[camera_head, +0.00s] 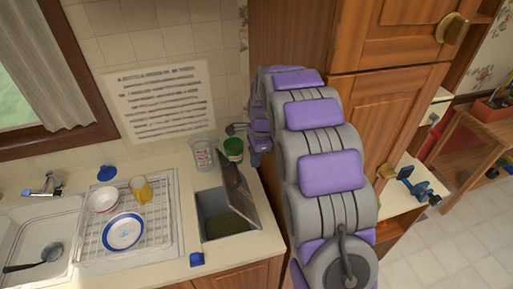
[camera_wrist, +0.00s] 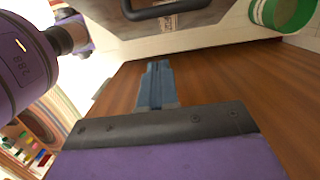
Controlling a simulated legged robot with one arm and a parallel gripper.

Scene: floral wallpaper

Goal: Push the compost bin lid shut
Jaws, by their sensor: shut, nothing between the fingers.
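The compost bin (camera_head: 212,206) is set into the counter beside the drying rack. Its grey-brown lid (camera_head: 240,194) stands open, tilted up on the bin's right side. In the wrist view, part of a dark panel that looks like the lid (camera_wrist: 200,14) shows at the top edge, with a black handle.
A green can (camera_head: 233,149) and a clear measuring cup (camera_head: 202,155) stand behind the lid; the green can also shows in the wrist view (camera_wrist: 286,12). A tall wooden cabinet (camera_head: 390,110) is on the right. The dish rack (camera_head: 165,240) and sink (camera_head: 40,235) are left.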

